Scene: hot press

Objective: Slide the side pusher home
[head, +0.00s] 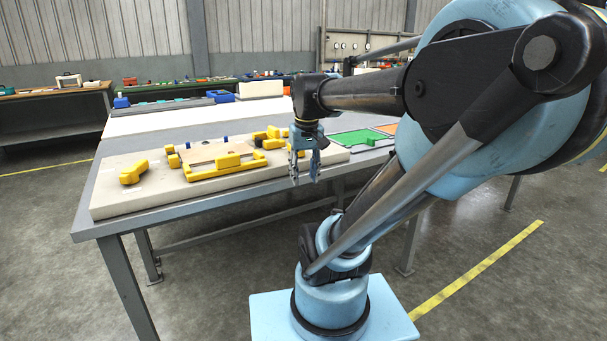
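A yellow fixture frame (228,170) lies on a pale slab on the table, around a flat tan plate (205,153). A separate yellow block with a dark part (133,173) sits at the left, apart from the frame. More yellow parts (268,138) stand at the right end of the fixture, partly hidden near my gripper. I cannot tell for certain which yellow part is the side pusher. My gripper (305,178) points down at the slab's front right edge, in front of those right-hand parts in the picture. Its fingers are apart with nothing visible between them.
The pale slab (110,195) has bare room at its front left. A green panel (357,139) lies on the table to the right, with an orange one beside it. Small blue pins (187,145) stand behind the plate. Other benches stand behind.

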